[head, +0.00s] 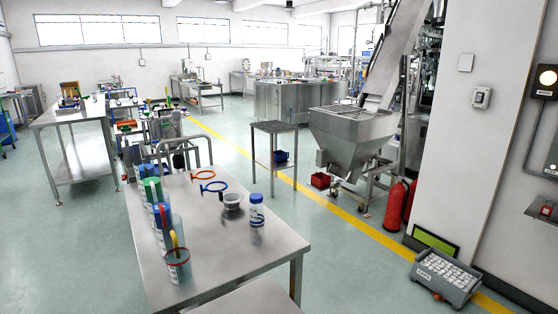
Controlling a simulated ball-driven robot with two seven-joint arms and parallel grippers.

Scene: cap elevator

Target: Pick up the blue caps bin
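A small blue bin (281,157) sits low at the small metal stand, in the middle of the head view. It looks small and far off, and its contents cannot be made out. A red bin (320,180) stands on the floor to its right, beside the hopper. Neither of my grippers shows in the head view.
A steel table (250,262) holding jugs (177,264), rings and a blue-capped jar (257,210) fills the near middle. The stand (274,128), steel hopper (352,132), and red extinguishers (394,207) are beyond. A grey crate (440,290) of white pieces lies at right.

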